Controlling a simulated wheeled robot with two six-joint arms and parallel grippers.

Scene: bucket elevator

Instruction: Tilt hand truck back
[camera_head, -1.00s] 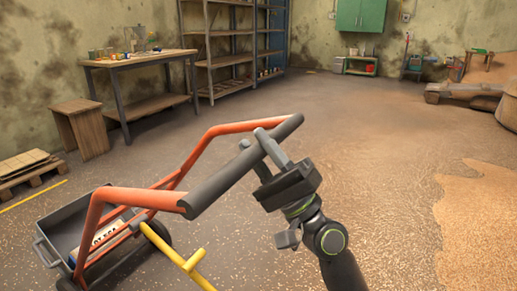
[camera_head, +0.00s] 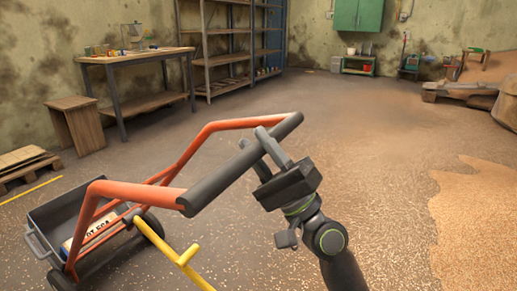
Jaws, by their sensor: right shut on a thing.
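An orange hand truck (camera_head: 169,177) stands at the lower left, its frame leaning toward me. Its dark grey handle bar (camera_head: 225,180) crosses the middle of the view. My right gripper (camera_head: 268,147) is shut on the handle bar toward its right end, with a finger on each side. A grey tub (camera_head: 45,236) with a lettered label inside sits at the foot of the truck. A dark wheel (camera_head: 150,223) shows behind the frame. A yellow lever (camera_head: 170,254) sticks out from the truck's lower part toward me. My left gripper is not in view.
A workbench (camera_head: 135,58) with small items and a wooden stool (camera_head: 76,126) stand at the left. A wooden pallet (camera_head: 28,168) lies at the left edge. Metal shelves (camera_head: 223,45) stand at the back. A sand spill (camera_head: 480,215) covers the right. The middle floor is clear.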

